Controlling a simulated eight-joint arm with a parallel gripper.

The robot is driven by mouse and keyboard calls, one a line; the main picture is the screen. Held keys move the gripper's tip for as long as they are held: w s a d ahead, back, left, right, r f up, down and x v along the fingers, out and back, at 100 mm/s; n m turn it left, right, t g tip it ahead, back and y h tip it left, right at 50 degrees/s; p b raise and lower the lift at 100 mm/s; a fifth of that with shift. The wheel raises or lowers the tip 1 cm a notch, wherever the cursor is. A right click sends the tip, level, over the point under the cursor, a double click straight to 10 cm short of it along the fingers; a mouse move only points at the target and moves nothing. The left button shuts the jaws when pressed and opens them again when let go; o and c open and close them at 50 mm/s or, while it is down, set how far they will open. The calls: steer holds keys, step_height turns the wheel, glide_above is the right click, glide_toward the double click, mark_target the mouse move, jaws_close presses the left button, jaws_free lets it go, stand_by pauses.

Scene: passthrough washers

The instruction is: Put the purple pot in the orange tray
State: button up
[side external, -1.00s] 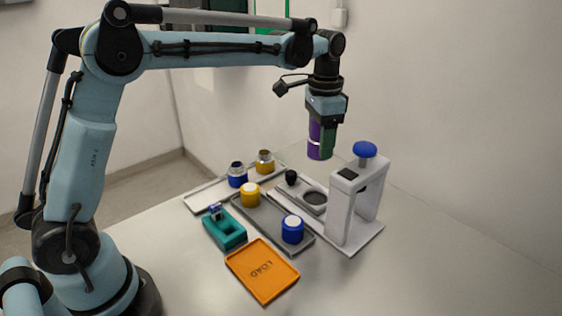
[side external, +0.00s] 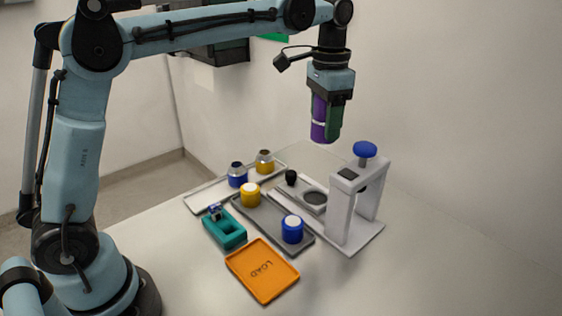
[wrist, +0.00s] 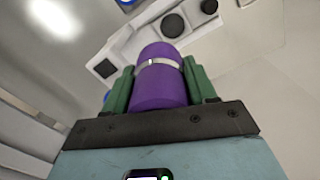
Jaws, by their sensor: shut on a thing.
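The purple pot (side external: 320,122) is a cylinder with a pale band around it. My gripper (side external: 328,118) is shut on it and holds it high above the table, near the grey press. In the wrist view the purple pot (wrist: 160,82) lies between the green fingers of my gripper (wrist: 161,88). The orange tray (side external: 262,270) lies flat on the table at the front, marked "LOAD". It looks empty and is well below and left of the pot.
A grey press (side external: 345,212) with a blue knob stands on the right. A grey tray (side external: 270,222) holds a yellow and a blue pot. A pale tray (side external: 207,196) behind holds two metal-topped pots. The table's right front is clear.

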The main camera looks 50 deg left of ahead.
steer(key=s+d+r+n, duration=0.2)
steer(key=s+d+n, duration=0.3)
steer(key=s+d, duration=0.6)
steer(key=s+f+n, duration=0.2)
steer(key=s+n, duration=0.3)
steer(key=s, duration=1.2)
glide_above(261, 268)
steer(key=shift+n, duration=0.3)
step_height(261, 268, down, 16)
steer(key=shift+r, duration=0.1)
steer(key=shift+f, duration=2.05)
steer(key=shift+f, duration=0.1)
steer(key=o, duration=1.2)
